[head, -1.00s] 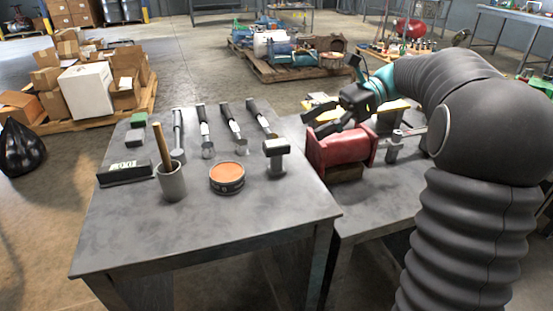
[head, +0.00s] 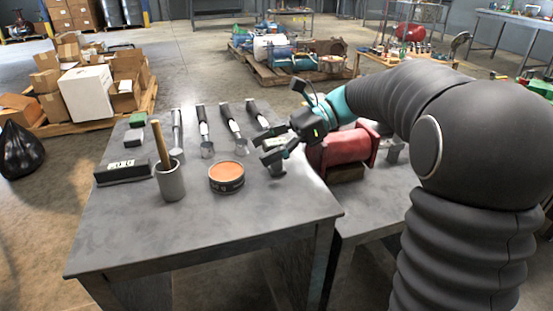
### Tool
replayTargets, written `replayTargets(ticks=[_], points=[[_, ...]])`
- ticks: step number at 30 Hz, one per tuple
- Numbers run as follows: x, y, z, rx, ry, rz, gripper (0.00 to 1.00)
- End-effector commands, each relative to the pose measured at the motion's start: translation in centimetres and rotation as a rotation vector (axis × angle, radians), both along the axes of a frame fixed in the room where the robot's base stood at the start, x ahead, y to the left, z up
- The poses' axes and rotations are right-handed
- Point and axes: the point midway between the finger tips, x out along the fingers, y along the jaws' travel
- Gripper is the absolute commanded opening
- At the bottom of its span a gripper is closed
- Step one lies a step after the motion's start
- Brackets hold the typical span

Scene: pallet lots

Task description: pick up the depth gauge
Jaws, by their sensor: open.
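I cannot say for sure which tool is the depth gauge. A grey T-shaped piece (head: 277,171) on the right part of the near table may be it. Its upper part is hidden behind my gripper. A long dark block with a pale marked face (head: 124,171) lies at the left of the table. My gripper (head: 268,149) is open, its fingers pointing left, over or just in front of the T-shaped piece. The view does not show whether they touch it.
The grey table (head: 200,236) also holds a grey cup with a wooden handle (head: 171,182), an orange-topped tin (head: 227,177), several long-bladed tools (head: 203,128) and a green block (head: 138,119). A red machine part (head: 345,147) stands to the right. The table's front is clear.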

Motion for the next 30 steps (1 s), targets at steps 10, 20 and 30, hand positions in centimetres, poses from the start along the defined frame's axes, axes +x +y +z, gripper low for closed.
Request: replayTargets(ticks=[10, 20, 30], points=[[-0.1, 0.4, -0.1, 0.0, 0.0, -0.001, 0.42], [-0.1, 0.3, -0.1, 0.0, -0.001, -0.001, 0.0], [-0.1, 0.3, 1.6, 0.002, -0.006, -0.001, 0.0]])
